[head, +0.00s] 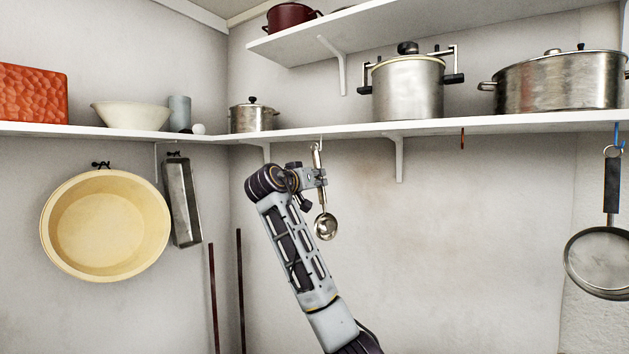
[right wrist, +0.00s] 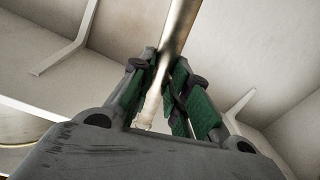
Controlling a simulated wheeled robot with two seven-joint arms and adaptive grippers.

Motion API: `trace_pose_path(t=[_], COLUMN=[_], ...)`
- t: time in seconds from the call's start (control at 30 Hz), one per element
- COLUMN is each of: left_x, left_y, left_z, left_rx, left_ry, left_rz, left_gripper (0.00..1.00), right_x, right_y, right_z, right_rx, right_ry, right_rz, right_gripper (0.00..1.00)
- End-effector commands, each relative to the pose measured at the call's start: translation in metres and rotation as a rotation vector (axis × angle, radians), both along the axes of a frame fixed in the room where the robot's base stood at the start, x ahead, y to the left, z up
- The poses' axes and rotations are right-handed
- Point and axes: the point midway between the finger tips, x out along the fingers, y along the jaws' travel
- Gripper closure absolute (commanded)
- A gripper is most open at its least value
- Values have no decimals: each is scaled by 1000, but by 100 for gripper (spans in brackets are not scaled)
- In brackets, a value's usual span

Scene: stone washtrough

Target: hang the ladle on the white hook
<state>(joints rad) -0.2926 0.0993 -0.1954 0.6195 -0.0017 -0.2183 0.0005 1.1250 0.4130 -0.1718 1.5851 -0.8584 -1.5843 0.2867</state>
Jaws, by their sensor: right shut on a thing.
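The ladle (head: 326,226) is metal, with its round bowl hanging down and its handle close to upright. My right gripper (head: 319,178) is shut on the handle, which also shows between the green finger pads in the right wrist view (right wrist: 178,30). The top of the handle is just below the front edge of the long shelf. A small pale hook (head: 321,143) seems to be there, close to the handle's end. It is too small to tell whether the ladle's end is on it or only beside it. My left gripper is not in view.
The long shelf (head: 350,131) holds several pots, with a bracket (head: 399,158) right of the ladle. A red hook (head: 462,139) hangs empty. A pan (head: 600,262) hangs from a blue hook (head: 619,136). A yellow basin (head: 105,225) and a grey tin (head: 183,202) hang at left.

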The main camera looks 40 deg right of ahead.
Motion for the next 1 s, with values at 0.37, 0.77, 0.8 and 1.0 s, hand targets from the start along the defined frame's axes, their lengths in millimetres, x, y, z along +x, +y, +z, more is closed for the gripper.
trace_pose_path(t=[0.37,0.77,0.8,1.0], left_x=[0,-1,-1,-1], left_y=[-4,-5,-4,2], left_z=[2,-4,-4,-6], left_rx=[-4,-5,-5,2], left_ry=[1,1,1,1], left_rz=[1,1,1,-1], left_gripper=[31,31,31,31], right_x=[4,7,7,8], right_y=[-13,-24,-24,-26], right_z=[0,-9,-10,-13], right_rx=[0,0,0,0], right_ry=[0,0,0,0], right_rz=[0,0,0,0], right_gripper=[100,100,100,100])
